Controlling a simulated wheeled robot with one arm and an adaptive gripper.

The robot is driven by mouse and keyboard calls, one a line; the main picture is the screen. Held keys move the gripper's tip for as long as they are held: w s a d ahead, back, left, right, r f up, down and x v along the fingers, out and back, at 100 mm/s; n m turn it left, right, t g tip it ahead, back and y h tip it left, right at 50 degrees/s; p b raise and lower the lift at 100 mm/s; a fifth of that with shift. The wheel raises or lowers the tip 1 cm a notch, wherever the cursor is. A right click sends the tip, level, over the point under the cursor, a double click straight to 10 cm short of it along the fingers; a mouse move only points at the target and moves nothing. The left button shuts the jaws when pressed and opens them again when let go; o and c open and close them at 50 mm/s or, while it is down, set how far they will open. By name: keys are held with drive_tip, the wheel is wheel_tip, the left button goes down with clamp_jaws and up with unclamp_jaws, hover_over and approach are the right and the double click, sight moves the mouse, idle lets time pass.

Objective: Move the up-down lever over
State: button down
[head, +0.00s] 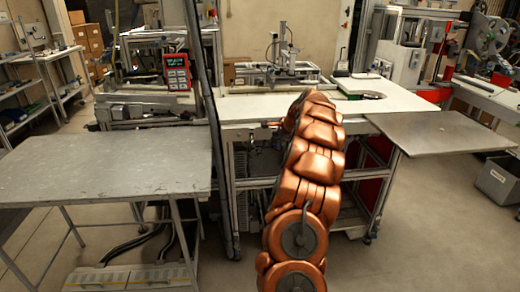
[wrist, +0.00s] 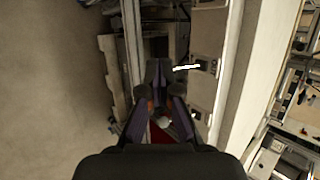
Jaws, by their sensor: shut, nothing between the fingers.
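In the wrist view a short white bar (wrist: 186,68), which looks like the lever, sticks out to the left from a small grey panel (wrist: 206,65) on a pale machine side. My gripper (wrist: 158,72) is shut and empty. Its dark fingertips are just left of the white bar's free end, with a small gap in the picture; I cannot tell the depth between them. In the head view my copper-coloured arm reaches up to the front edge of the white worktop. The lever cannot be made out there, and my gripper is not clearly seen.
The white worktop (head: 240,107) stands on a metal frame in front of my arm. A grey table (head: 120,165) stands at left and a grey shelf (head: 440,133) juts out at right. A dark upright post (head: 205,90) is left of my arm. Open floor lies at lower right.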

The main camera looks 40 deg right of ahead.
drive_tip(key=shift+d+f, duration=0.1)
drive_tip(key=shift+d, duration=0.05)
drive_tip(key=w+a+f+p, duration=0.2)
drive_tip(key=w+f, duration=0.3)
drive_tip(key=w, duration=0.2)
drive_tip(key=shift+f, duration=0.35)
idle(1.0)
drive_tip(key=shift+w+r+p, duration=0.1)
drive_tip(key=shift+r+p, duration=0.05)
drive_tip(key=shift+p, duration=0.4)
drive_tip(key=shift+r+p, duration=0.1)
drive_tip(key=shift+p, duration=0.6)
drive_tip(key=shift+r+g+p, duration=0.1)
drive_tip(key=shift+g+p, duration=0.2)
drive_tip(key=shift+p, duration=0.1)
